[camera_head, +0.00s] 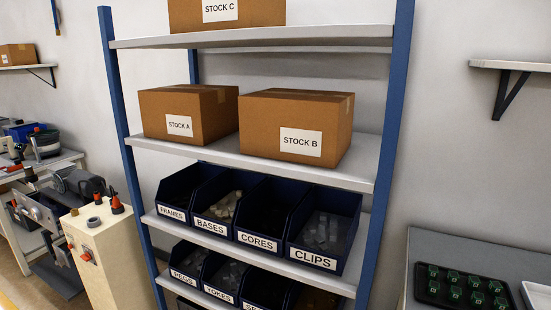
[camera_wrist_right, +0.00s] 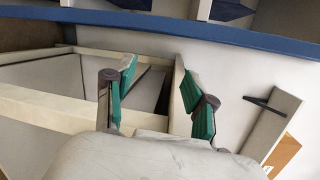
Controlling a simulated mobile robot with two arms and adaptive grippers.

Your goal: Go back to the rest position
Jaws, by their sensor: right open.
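My right gripper (camera_wrist_right: 160,95) shows in the right wrist view. Its two fingers with green pads stand apart, and nothing is between them. Behind it in that view are a blue rail (camera_wrist_right: 150,28) and pale beams, seen at a tilt. Neither of my grippers shows in the head view, and my left gripper is in no view.
A blue-post rack holds boxes STOCK A (camera_head: 188,113), STOCK B (camera_head: 297,125) and STOCK C (camera_head: 225,12). Below are dark bins, including CLIPS (camera_head: 325,228) and BASES (camera_head: 216,205). A cream machine (camera_head: 105,255) stands left. A table at right bears a black tray (camera_head: 432,291).

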